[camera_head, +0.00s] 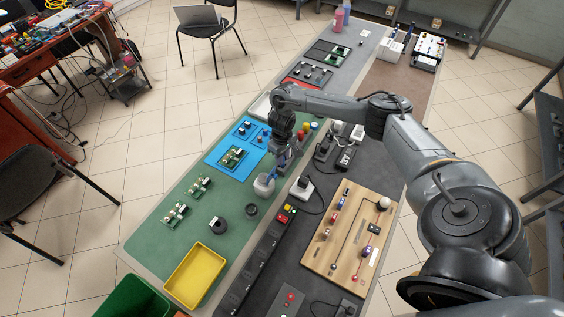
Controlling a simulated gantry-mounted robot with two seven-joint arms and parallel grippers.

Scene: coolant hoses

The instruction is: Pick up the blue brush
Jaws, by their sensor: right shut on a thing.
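My right arm reaches in from the right, and its gripper (279,162) points down over the green mat. It is shut on the blue brush (271,173), which shows only as a small blue piece at the fingertips. A small pale cup (264,186) stands directly below. The brush's lower end is at the cup's mouth; I cannot tell whether it is inside or just above. The fingers hide much of the brush. My left gripper is not in view.
A blue mat (226,165) with circuit boards lies left of the gripper. A dark ring (251,210) and a black roll (218,225) are near the cup. A yellow tray (195,275) stands in front. A power strip (262,256) and wooden board (342,264) lie to the right.

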